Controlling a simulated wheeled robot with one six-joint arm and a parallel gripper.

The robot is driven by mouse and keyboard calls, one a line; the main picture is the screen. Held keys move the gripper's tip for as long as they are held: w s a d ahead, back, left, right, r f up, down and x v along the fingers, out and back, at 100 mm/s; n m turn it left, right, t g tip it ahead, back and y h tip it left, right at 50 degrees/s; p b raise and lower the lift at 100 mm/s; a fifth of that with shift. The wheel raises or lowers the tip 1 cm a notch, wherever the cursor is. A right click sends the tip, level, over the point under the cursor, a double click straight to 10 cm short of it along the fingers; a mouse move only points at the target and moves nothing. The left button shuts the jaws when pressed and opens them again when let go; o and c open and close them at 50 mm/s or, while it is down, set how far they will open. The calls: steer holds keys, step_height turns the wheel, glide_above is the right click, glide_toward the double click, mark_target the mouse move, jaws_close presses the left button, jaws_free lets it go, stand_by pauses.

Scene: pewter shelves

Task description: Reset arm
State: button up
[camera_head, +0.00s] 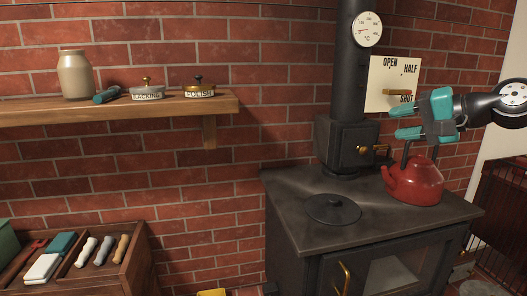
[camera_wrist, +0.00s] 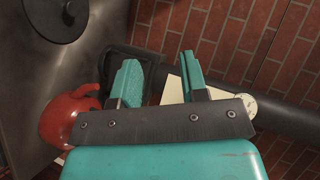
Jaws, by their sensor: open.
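My gripper (camera_head: 407,121) is at the right in the head view, in front of the brick wall and above the red kettle (camera_head: 415,183). Its teal fingers are apart with nothing between them. In the wrist view the two fingers of my gripper (camera_wrist: 160,82) also stand apart and empty. The kettle (camera_wrist: 62,118) shows at the left there, partly hidden by the gripper body. My dark arm comes in from the right edge of the head view.
A black stove (camera_head: 300,205) with a pipe (camera_head: 350,70) stands below. A sign plate (camera_head: 380,75) is behind my gripper. A wooden shelf (camera_head: 120,113) holds a jar (camera_head: 75,76) and tins. A wooden box (camera_head: 130,270) with brushes is at lower left.

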steer(key=s+a+f+n+g+h, duration=0.1)
steer(key=s+a+f+n+g, duration=0.35)
steer(key=s+a, duration=0.6)
steer(key=s+a+f+n+g+h, duration=0.2)
steer(key=s+f+n, duration=0.2)
steer(key=s, duration=0.6)
steer(key=s+a+f+n+g+h, duration=0.2)
steer(key=s+a+f+n+g, duration=0.1)
steer(key=s, duration=0.7)
step_height(320, 180, down, 2)
steer(key=shift+f+n+h, duration=0.1)
steer(key=shift+n+h, duration=0.2)
steer(key=shift+n, duration=0.45)
steer(key=shift+w, duration=0.1)
